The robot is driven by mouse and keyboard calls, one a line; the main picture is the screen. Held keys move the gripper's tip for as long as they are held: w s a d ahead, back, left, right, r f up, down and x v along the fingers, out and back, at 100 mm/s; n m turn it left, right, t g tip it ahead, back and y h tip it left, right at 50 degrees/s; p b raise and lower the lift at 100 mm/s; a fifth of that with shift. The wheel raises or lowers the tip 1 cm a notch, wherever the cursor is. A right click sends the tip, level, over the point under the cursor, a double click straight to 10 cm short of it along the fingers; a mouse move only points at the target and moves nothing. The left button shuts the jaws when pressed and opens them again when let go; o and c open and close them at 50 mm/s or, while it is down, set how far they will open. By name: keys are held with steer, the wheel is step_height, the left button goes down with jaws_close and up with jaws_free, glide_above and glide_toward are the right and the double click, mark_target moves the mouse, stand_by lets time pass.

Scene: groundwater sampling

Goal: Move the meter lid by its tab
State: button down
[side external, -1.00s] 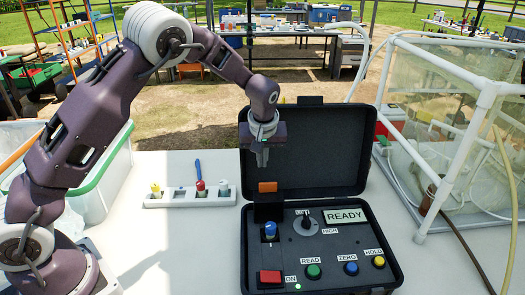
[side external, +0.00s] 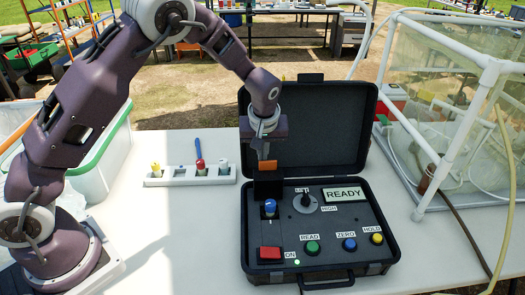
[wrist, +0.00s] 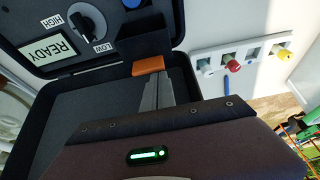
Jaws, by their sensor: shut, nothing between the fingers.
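The meter is an open black case (side external: 375,262) on the white table. A small dark lid (side external: 267,186) stands up, roughly upright, at the back left of its panel. An orange tab (side external: 267,165) is on the small lid's upper edge. In the wrist view the tab (wrist: 148,65) lies just beyond my fingertips, with the dark lid (wrist: 143,38) behind it. My gripper (side external: 264,156) is shut and empty, pointing down on the case-lid side of the tab. Its fingertips (wrist: 157,82) are at or very near the tab; I cannot tell if they touch.
The large case lid (side external: 325,125) stands open behind my gripper. A blue-capped vial (side external: 270,207) sits in front of the small lid. The panel has a dial (side external: 306,202), buttons and a READY display (side external: 344,194). A white rack (side external: 190,176) is left; a white-framed tank (side external: 455,130) is right.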

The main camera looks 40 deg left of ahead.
mark_target(265, 180)
steer(key=shift+s+d+r, duration=0.2)
steer(key=shift+s+d, duration=0.25)
steer(key=shift+t+y, duration=0.5)
steer(key=s+d+f, duration=0.2)
steer(key=s+d, duration=0.1)
steer(key=s+d+f, duration=0.1)
steer(key=s+d, duration=0.3)
steer(key=s+d+f, duration=0.2)
steer(key=s+d, duration=0.2)
steer(key=shift+f, duration=0.35)
steer(key=shift+s+d+f+t+y, duration=0.2)
steer(key=shift+s+f+t+y, duration=0.1)
steer(key=shift+f, duration=0.2)
steer(key=shift+s+d+f+t+y, duration=0.2)
steer(key=shift+f+t+y, duration=0.1)
steer(key=shift+f, duration=0.15)
steer(key=shift+f, duration=0.1)
